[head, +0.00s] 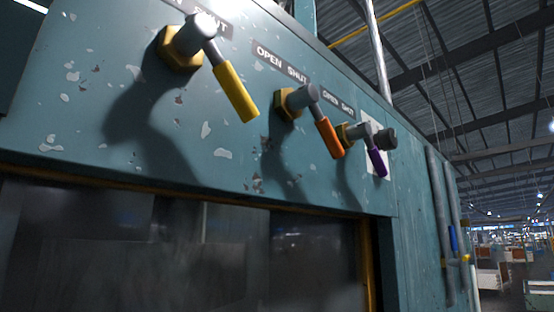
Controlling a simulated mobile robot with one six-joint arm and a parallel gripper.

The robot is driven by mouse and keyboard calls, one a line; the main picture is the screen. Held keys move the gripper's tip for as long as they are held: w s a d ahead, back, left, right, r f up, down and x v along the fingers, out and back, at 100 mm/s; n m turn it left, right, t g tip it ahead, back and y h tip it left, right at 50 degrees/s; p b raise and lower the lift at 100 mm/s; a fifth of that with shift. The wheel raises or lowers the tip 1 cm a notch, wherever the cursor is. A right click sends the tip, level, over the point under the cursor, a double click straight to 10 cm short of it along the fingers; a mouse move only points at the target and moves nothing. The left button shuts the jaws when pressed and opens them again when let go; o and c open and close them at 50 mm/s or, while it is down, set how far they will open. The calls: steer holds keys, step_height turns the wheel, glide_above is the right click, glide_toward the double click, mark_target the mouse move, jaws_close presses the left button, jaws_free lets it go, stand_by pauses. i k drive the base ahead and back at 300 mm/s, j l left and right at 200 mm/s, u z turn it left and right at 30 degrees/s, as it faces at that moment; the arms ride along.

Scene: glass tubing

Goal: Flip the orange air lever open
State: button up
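The orange lever (329,138) is the middle one of three on a chipped teal panel in the head view. It hangs from a grey round hub (301,99) on a brass hex nut, and its handle slants down to the right. An "OPEN SHUT" label (281,63) sits just above it. The lever's handle points down and right, towards the SHUT side of the label. My gripper is not in this view.
A yellow lever (236,92) hangs to the left and a purple lever (377,162) close to the right, both slanting down right. A dark window (180,245) lies below the panel. Vertical pipes (440,225) run along the right side, with an open hall beyond.

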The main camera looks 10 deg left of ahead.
mark_target(306, 95)
steer(key=u, duration=0.75)
steer(key=k+l, duration=0.2)
steer(key=l, duration=0.2)
steer(key=k+l, duration=0.25)
steer(key=l+z, duration=0.05)
steer(key=l, duration=0.05)
